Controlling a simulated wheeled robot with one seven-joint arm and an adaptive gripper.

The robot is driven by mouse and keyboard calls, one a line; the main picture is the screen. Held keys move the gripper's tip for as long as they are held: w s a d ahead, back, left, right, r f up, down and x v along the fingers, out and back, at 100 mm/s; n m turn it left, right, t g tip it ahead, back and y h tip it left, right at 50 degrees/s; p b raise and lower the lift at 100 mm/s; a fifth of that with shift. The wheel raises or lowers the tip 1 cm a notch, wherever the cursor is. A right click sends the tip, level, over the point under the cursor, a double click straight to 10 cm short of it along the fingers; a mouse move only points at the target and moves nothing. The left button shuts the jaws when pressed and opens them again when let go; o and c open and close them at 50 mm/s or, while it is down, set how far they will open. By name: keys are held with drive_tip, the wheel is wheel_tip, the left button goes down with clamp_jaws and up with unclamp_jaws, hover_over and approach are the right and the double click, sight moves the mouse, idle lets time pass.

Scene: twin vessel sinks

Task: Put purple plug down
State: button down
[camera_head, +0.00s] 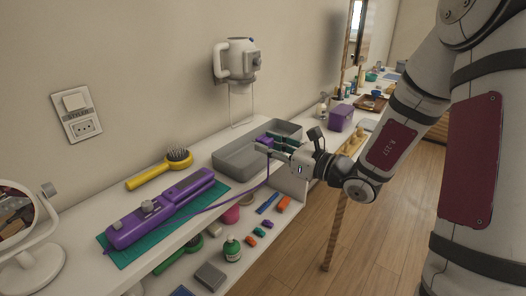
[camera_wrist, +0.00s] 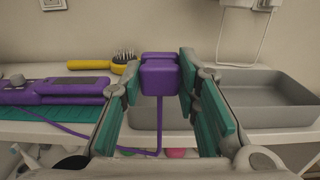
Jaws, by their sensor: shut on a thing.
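The purple plug (camera_head: 264,141) is between the fingers of my gripper (camera_head: 273,146). In the wrist view the plug (camera_wrist: 159,76) sits between the two teal pads of my gripper (camera_wrist: 160,68), which is shut on it. A purple cord (camera_head: 233,197) runs from it to the purple styling tool (camera_head: 160,207), which lies on a teal mat (camera_head: 127,253). In the head view the plug overlaps the grey tray (camera_head: 236,160). In the wrist view the tray (camera_wrist: 265,92) lies behind and to the right; the exact height of the plug above it is unclear.
A yellow hairbrush (camera_head: 160,170) lies behind the styling tool. A wall socket (camera_head: 77,115) and a white holder with a dryer (camera_head: 236,61) are on the wall. Small items, including a green bottle (camera_head: 232,248), fill the lower shelf. A purple box (camera_head: 340,117) stands farther along.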

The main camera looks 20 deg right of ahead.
drive_tip(key=shift+w+d+f+b, duration=0.1)
drive_tip(key=shift+w+f, duration=0.6)
drive_tip(key=shift+w, duration=0.35)
drive_tip(key=shift+w+a+f+b, duration=0.1)
drive_tip(key=shift+w+f, duration=0.55)
drive_tip(key=shift+w, duration=0.4)
drive_tip(key=shift+w+d+f+b, duration=0.1)
drive_tip(key=shift+w+f, duration=0.6)
drive_tip(key=shift+w, duration=0.35)
drive_tip(key=shift+f, duration=0.15)
drive_tip(key=shift+f+b, duration=0.3)
drive_tip(key=shift+f, duration=0.05)
drive_tip(key=shift+f, duration=0.15)
